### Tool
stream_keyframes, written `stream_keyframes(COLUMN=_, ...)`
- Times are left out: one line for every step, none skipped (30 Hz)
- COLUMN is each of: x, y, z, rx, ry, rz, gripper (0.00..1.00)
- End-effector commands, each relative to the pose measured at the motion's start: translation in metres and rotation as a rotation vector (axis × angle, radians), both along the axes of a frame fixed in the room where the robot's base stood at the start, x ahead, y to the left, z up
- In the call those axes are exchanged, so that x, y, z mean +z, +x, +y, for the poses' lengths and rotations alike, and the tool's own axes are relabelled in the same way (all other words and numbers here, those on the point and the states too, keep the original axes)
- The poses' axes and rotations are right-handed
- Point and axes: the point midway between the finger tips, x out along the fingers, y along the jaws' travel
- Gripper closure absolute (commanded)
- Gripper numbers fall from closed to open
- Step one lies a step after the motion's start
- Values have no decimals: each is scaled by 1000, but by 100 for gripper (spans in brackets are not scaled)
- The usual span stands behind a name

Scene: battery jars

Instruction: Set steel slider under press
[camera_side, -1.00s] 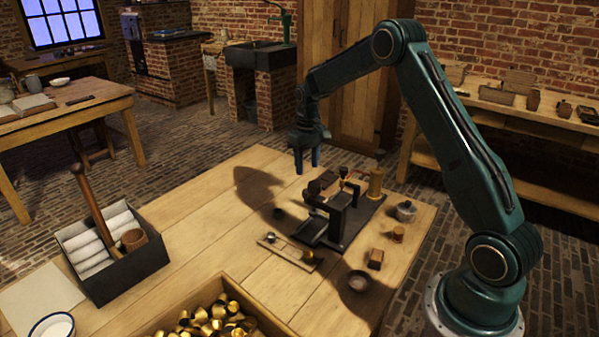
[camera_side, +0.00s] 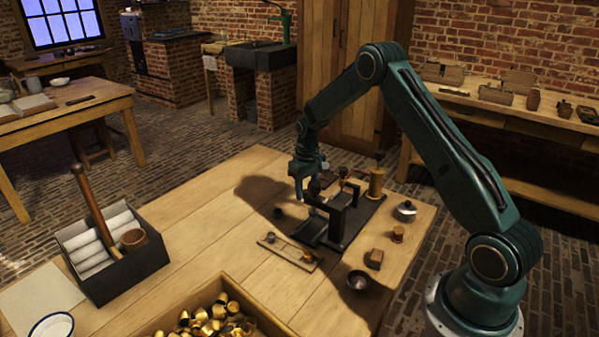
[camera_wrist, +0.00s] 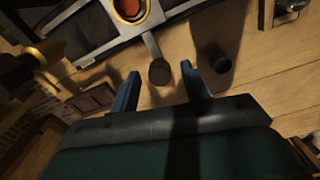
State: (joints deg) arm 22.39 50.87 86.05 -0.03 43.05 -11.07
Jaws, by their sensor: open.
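The dark press (camera_side: 338,216) stands on a dark base plate near the middle of the table; in the wrist view part of its metalwork shows at the top (camera_wrist: 90,32). A grey steel bar (camera_wrist: 152,46), seemingly the slider, runs from there toward me and ends in a dark round knob (camera_wrist: 160,72). An orange disc in a brass ring (camera_wrist: 130,9) lies at its far end. My gripper (camera_side: 304,190) is low at the press's left, fingers down and open. In the wrist view its blue fingertips (camera_wrist: 160,71) appear on either side of the knob; contact cannot be told.
A brass cylinder (camera_side: 376,182) rises behind the press. A wooden strip (camera_side: 272,245) and a crate of brass cups (camera_side: 165,322) are in front.

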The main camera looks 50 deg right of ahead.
Motion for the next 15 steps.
stream_keyframes(x=0, y=0, z=0, rx=0, ry=0, rz=0, gripper=53)
stream_keyframes(x=0, y=0, z=0, rx=0, ry=0, rz=0, gripper=57)
stream_keyframes(x=0, y=0, z=0, rx=0, ry=0, rz=0, gripper=65)
stream_keyframes(x=0, y=0, z=0, rx=0, ry=0, rz=0, gripper=71)
stream_keyframes(x=0, y=0, z=0, rx=0, ry=0, rz=0, gripper=77)
stream_keyframes(x=0, y=0, z=0, rx=0, ry=0, rz=0, gripper=85)
stream_keyframes(x=0, y=0, z=0, rx=0, ry=0, rz=0, gripper=90)
stream_keyframes(x=0, y=0, z=0, rx=0, ry=0, rz=0, gripper=96)
stream_keyframes(x=0, y=0, z=0, rx=0, ry=0, rz=0, gripper=100)
stream_keyframes(x=0, y=0, z=0, rx=0, ry=0, rz=0, gripper=100)
stream_keyframes(x=0, y=0, z=0, rx=0, ry=0, rz=0, gripper=100)
stream_keyframes(x=0, y=0, z=0, rx=0, ry=0, rz=0, gripper=100)
stream_keyframes(x=0, y=0, z=0, rx=0, ry=0, rz=0, gripper=100)
stream_keyframes(x=0, y=0, z=1, rx=1, ry=0, rz=0, gripper=100)
stream_keyframes(x=0, y=0, z=3, rx=1, ry=0, rz=0, gripper=100)
